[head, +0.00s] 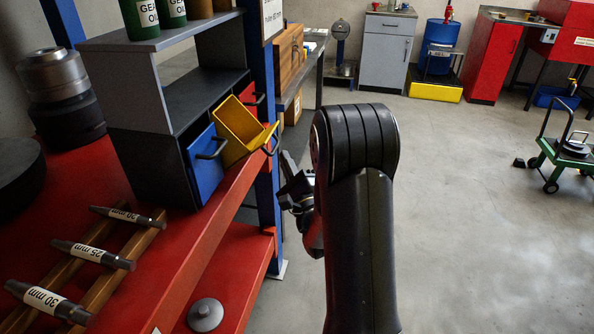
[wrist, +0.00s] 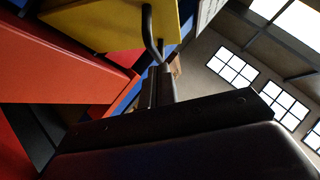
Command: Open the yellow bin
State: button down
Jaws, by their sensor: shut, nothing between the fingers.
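The yellow bin (head: 237,122) sits in the grey shelf unit between a blue bin (head: 206,165) and a red bin (head: 250,97). It is tipped forward out of its slot, with its open inside showing. Its dark handle (head: 270,140) is on the front face. The bin (wrist: 115,25) and handle (wrist: 152,38) also show in the wrist view. My gripper (head: 287,165) is beside the handle, partly hidden by my arm in the head view. In the wrist view its fingers (wrist: 158,82) are together and empty, close to the handle's lower end; I cannot tell whether they touch.
The red workbench (head: 215,240) carries the shelf unit (head: 155,130) and several labelled shafts (head: 92,254) on wooden rails. A blue post (head: 266,130) stands just behind the bins. Open floor (head: 470,200) lies to the right, with a green cart (head: 560,160) farther off.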

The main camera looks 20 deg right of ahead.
jog(key=shift+w+a+r, duration=0.1)
jog(key=shift+a+r, duration=0.05)
jog(key=shift+r, duration=0.05)
jog(key=shift+w+a+r+n+g+y, duration=0.15)
jog(key=shift+r+n+g+y, duration=0.25)
jog(key=shift+r+n, duration=0.3)
jog(key=shift+f, duration=0.15)
